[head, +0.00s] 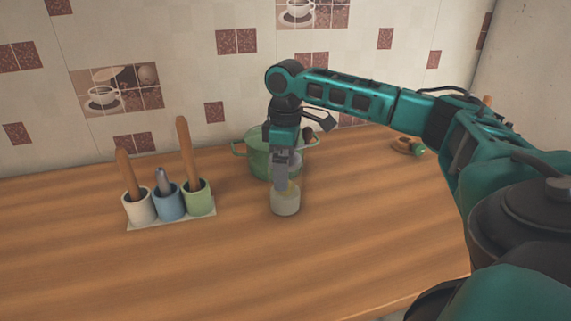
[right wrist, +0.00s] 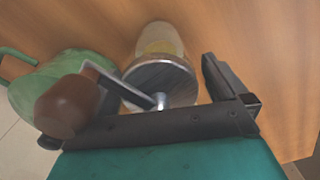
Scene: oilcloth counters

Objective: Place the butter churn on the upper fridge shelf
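The butter churn (head: 286,204) is a small clear jar with yellowish contents, standing upright on the wooden counter. The right wrist view shows its round grey metal lid (right wrist: 172,76), a bent metal crank and a brown knob (right wrist: 68,106). My right gripper (head: 283,160) points down at the top of the churn. In the right wrist view its right finger stands apart from the lid, with a gap, so it is open (right wrist: 160,100); the other finger is largely hidden behind the crank knob. My left gripper and the fridge shelf are not in view.
A green pot (head: 257,155) stands close behind the churn. To the left, a holder (head: 172,218) carries white, blue and green cups with utensils. A small brown and green item (head: 408,146) lies at the back right. The front of the counter is clear.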

